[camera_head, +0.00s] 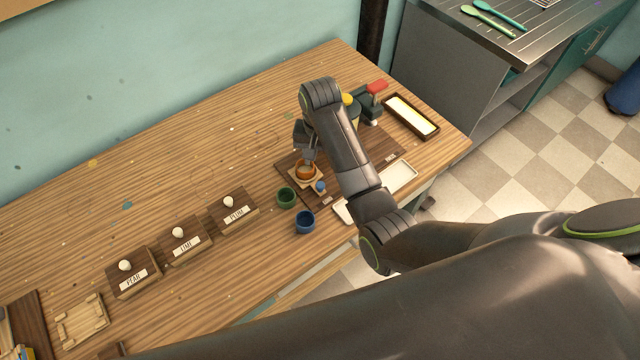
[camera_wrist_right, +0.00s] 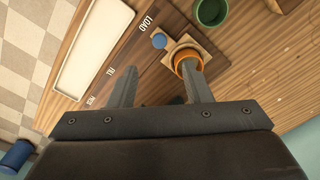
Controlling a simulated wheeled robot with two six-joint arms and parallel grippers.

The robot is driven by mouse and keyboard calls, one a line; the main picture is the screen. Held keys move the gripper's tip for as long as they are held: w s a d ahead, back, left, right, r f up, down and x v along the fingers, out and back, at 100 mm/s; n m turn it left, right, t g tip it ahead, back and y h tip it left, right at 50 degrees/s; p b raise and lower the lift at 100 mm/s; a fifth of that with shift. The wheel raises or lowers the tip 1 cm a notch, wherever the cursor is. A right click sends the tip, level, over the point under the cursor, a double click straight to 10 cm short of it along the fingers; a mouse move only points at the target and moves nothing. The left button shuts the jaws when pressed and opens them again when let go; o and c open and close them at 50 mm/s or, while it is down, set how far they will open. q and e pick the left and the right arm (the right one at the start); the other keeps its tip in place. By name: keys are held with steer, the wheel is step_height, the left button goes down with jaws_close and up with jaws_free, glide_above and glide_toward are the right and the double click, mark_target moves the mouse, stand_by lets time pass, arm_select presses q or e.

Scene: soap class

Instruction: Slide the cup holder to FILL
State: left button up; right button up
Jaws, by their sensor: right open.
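The cup holder (camera_head: 317,184) is a small pale wooden block with a blue knob (camera_head: 320,187) on its near side. An orange cup (camera_head: 305,171) sits in it. In the right wrist view the holder (camera_wrist_right: 207,45) and knob (camera_wrist_right: 159,41) are beside the LOAD label (camera_wrist_right: 147,20). The FILL label (camera_wrist_right: 110,72) is farther along the dark board. My right gripper (camera_head: 307,157) is open above the holder. In the wrist view (camera_wrist_right: 159,68) one finger overlaps the orange cup; I cannot tell whether it touches. My left gripper is not in view.
A green cup (camera_head: 287,197) and a blue cup (camera_head: 305,222) stand near the holder. A white tray (camera_wrist_right: 95,40) runs along the board. A red-topped device (camera_head: 376,87) stands behind my right arm, beside a dark-rimmed tray (camera_head: 430,130). Labelled blocks stand left.

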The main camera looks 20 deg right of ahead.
mark_target(320, 184)
step_height(320, 184, down, 11)
steer(key=shift+p, duration=0.45)
steer(key=shift+c, duration=0.5)
jaws_close()
